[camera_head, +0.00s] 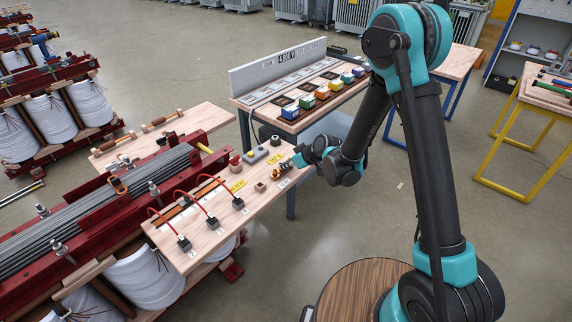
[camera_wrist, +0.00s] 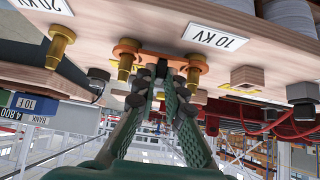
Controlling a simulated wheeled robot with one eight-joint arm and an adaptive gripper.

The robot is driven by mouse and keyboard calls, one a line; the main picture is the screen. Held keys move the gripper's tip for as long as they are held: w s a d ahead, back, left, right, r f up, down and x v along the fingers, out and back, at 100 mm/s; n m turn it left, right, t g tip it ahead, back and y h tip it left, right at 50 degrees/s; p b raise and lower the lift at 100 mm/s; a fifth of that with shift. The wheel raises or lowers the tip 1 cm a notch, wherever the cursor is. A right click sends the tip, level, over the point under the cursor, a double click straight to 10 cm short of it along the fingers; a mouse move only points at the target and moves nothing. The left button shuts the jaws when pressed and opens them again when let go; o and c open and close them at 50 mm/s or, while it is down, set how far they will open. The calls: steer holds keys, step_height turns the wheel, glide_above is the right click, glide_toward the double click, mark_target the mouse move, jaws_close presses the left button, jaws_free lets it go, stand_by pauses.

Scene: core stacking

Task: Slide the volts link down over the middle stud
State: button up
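The copper-orange volts link (camera_wrist: 160,55) lies across two brass studs in the wrist view, where the scene appears upside down. The stud at its left end (camera_wrist: 125,66) and the stud at its right end (camera_wrist: 194,74) show past the link, close to the wooden board. I cannot tell how fully the link sits around each stud. Another brass stud (camera_wrist: 60,45) stands bare farther left. My gripper (camera_wrist: 160,78) has its fingertips close together on a dark part at the link's middle. In the head view my gripper (camera_head: 299,160) is at the board's right end, and the link is small and partly hidden.
A "10 KV" label (camera_wrist: 216,37) lies beside the studs. The wooden board (camera_head: 215,250) carries red leads (camera_head: 204,206) and a grey box (camera_head: 254,155). Behind it is a table with several coloured blocks (camera_head: 307,102). The red-framed transformer (camera_head: 75,230) stands left.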

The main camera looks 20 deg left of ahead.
steer(key=o, duration=0.5)
steer(key=v, duration=1.2)
steer(key=shift+d, duration=0.1)
stand_by(0.5)
steer(key=s+d+m+h, duration=0.2)
steer(key=s+d+m, duration=0.2)
steer(key=d, duration=0.8)
steer(key=s+d+r+m+h, duration=0.1)
steer(key=s+d+m+h, duration=0.2)
steer(key=d, duration=1)
steer(key=s+d+m+h, duration=0.3)
steer(key=s+d+m, duration=0.3)
steer(key=d, duration=0.6)
steer(key=shift+s+d+r+m+t, duration=0.1)
steer(key=shift+s+d+m+t, duration=0.05)
steer(key=shift+s, duration=0.45)
steer(key=shift+s+d+r+m+t, duration=0.15)
steer(key=shift+s+d, duration=0.05)
steer(key=shift+s, duration=0.4)
